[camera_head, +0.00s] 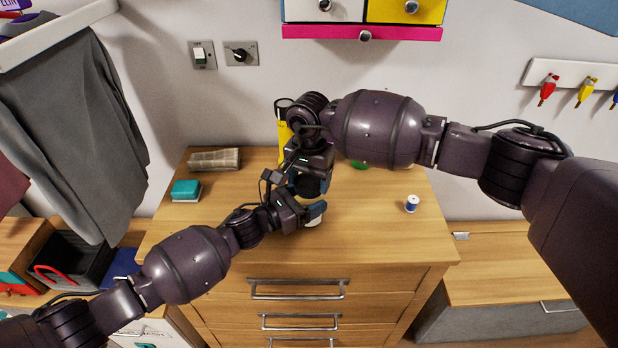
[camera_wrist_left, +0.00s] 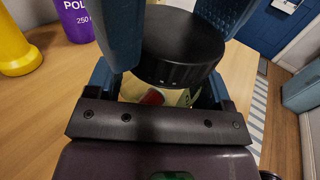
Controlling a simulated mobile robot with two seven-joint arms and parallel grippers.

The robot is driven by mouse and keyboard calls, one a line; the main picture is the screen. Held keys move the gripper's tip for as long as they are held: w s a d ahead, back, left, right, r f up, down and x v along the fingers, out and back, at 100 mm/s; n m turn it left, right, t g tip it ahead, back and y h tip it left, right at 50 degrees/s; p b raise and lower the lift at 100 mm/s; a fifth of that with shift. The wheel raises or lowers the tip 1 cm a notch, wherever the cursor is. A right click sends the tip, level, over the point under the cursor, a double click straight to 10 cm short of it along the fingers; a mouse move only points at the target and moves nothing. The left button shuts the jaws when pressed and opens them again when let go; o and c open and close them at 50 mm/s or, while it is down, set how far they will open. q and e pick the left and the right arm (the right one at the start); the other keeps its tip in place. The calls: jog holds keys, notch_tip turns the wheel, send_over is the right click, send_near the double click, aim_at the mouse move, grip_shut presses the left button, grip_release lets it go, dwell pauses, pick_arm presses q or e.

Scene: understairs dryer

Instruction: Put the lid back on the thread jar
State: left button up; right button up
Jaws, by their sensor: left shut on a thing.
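The thread jar (camera_wrist_left: 182,97) is a clear, pale-looking jar with red and green showing inside, in the left wrist view. My left gripper (camera_head: 311,212) is shut on it, over the middle of the cabinet top. The black lid (camera_wrist_left: 183,47) is directly above the jar's mouth and looks level. I cannot tell whether it is seated or just above the rim. My right gripper (camera_head: 309,184) comes down from above, with blue fingers on either side of the lid. Whether they grip it is unclear. In the head view the grippers hide most of the jar.
A yellow bottle (camera_head: 284,135) stands behind the grippers; a purple container (camera_wrist_left: 75,18) shows in the left wrist view. A rolled cloth (camera_head: 215,159), a teal box (camera_head: 186,190) and a blue-and-white spool (camera_head: 411,203) are on the wooden top (camera_head: 370,225). Its front right is clear.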

jog(key=shift+c, duration=1.2)
jog(key=m, duration=0.5)
jog(key=shift+m, duration=0.4)
jog(key=m, duration=2.1)
jog(key=shift+m, duration=0.4)
jog(key=o, duration=1)
